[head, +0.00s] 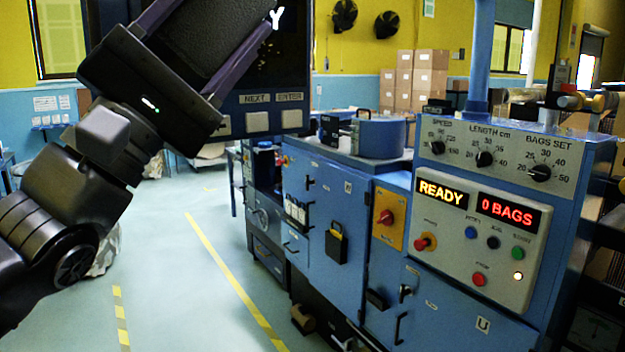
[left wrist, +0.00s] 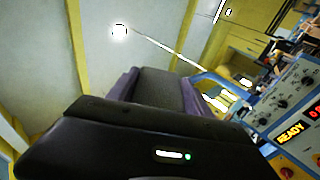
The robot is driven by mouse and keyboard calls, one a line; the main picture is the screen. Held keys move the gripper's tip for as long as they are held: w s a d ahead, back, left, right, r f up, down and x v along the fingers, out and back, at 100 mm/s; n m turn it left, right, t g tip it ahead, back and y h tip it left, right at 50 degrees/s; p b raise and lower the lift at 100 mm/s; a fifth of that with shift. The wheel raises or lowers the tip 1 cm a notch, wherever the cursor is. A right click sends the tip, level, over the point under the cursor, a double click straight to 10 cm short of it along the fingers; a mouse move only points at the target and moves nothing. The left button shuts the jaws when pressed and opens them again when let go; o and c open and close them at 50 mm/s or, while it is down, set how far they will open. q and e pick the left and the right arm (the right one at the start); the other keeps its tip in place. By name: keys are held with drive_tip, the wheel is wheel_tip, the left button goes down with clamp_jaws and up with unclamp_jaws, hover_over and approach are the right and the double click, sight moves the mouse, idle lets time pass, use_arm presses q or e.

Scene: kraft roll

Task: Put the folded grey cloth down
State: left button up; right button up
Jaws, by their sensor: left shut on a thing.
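My left gripper (head: 212,32) comes in from the left and points up to the upper right in the head view. It is shut on a dark grey, textured piece that looks like the folded grey cloth (head: 200,48), which lies between its two purplish fingers. The cloth's upper end runs out of the head view. In the left wrist view the cloth (left wrist: 160,88) shows between the fingers, beyond the dark gripper body (left wrist: 150,140). I see no surface touching the cloth. My right gripper is in neither view.
A screen panel with NEXT and ENTER keys (head: 270,98) is partly hidden behind my left gripper. A blue machine (head: 335,220) with a flat top and round blue drum (head: 380,137) stands centre. Its control console (head: 490,200) reads READY and 0 BAGS. Open floor (head: 180,270) lies left.

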use_arm(q)
drive_tip(key=shift+s+d+f, duration=0.15)
drive_tip(key=shift+d+f, duration=0.1)
drive_tip(key=shift+f, duration=0.05)
drive_tip(key=w+d+f+n+t+y, duration=0.1)
drive_tip(key=w+d+f, duration=0.3)
drive_tip(key=w+f, duration=0.55)
drive_tip(key=w+d+f+n+t+y, duration=0.15)
drive_tip(key=w+d+f, duration=0.25)
drive_tip(key=w+f, duration=0.55)
wheel_tip(320, 180, down, 37)
drive_tip(key=w+m+g+h, duration=0.1)
drive_tip(key=w+m, duration=0.1)
drive_tip(key=w, duration=0.1)
drive_tip(key=w+d+f+v, duration=0.1)
drive_tip(key=v, duration=0.6)
drive_tip(key=s+a+r+n+t+y, duration=0.1)
drive_tip(key=s+a+n+t+y, duration=0.1)
drive_tip(key=a+y, duration=0.6)
drive_tip(key=s+a+r+n+t+y, duration=0.2)
drive_tip(key=a+n+t+y, duration=0.2)
drive_tip(key=a+y, duration=0.5)
drive_tip(key=n, duration=0.2)
drive_tip(key=shift+s+a+r+n+t+y, duration=0.2)
drive_tip(key=shift+a+n+t+y, duration=0.15)
